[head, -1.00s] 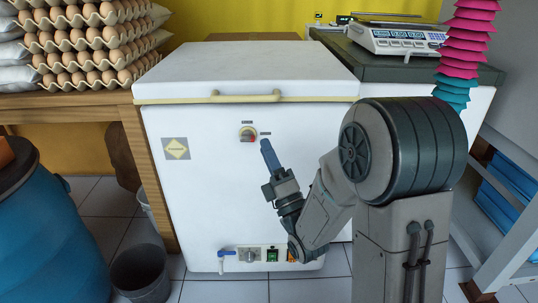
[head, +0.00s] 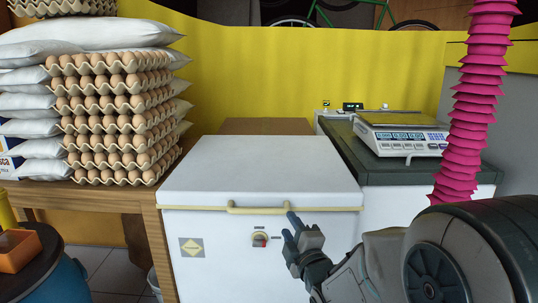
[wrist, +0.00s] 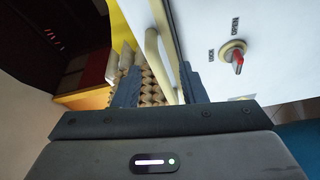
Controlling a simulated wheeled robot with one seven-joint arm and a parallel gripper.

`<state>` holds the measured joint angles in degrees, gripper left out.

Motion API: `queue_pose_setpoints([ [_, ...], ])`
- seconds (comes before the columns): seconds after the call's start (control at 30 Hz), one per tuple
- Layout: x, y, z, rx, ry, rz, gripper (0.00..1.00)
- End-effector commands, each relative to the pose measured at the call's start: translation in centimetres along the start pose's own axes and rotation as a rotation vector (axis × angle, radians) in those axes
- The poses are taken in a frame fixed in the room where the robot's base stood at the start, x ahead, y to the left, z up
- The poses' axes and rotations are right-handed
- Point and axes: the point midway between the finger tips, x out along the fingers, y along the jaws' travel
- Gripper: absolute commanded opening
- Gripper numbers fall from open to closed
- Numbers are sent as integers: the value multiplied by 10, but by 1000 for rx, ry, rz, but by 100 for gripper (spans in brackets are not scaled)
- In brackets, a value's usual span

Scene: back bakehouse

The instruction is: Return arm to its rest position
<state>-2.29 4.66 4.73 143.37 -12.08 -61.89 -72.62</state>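My gripper (head: 288,224) is raised in front of the white chest freezer (head: 210,262), just below the right end of its cream handle bar (head: 258,209). In the wrist view its two blue-grey fingers (wrist: 158,78) stand apart with nothing held between them. The handle bar (wrist: 158,62) appears beyond the gap between the fingers; whether a finger touches it I cannot tell. The freezer lid (head: 262,170) is down. A round knob with a red pointer (head: 260,240) sits on the freezer front, left of the gripper, and also shows in the wrist view (wrist: 236,57).
Stacked egg trays (head: 115,115) and white sacks (head: 25,150) load the wooden table (head: 140,200) at left. A scale (head: 400,135) stands on a dark-topped unit at right, beside a pink bellows hose (head: 475,110). A blue barrel (head: 65,285) is at lower left.

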Motion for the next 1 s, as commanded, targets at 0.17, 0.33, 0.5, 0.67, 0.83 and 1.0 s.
queue_pose_setpoints([
  [0.17, -12, 49, 9, 198, -138, -178, 38],
  [0.33, -35, 79, 18, 403, -300, -326, 38],
  [0.5, -68, 110, 21, 616, -490, -449, 38],
  [0.67, -107, 142, 18, 817, -687, -543, 38],
  [0.83, -156, 178, 6, 1023, -918, -621, 38],
  [1.0, -204, 212, -11, 1199, -1145, -673, 38],
])
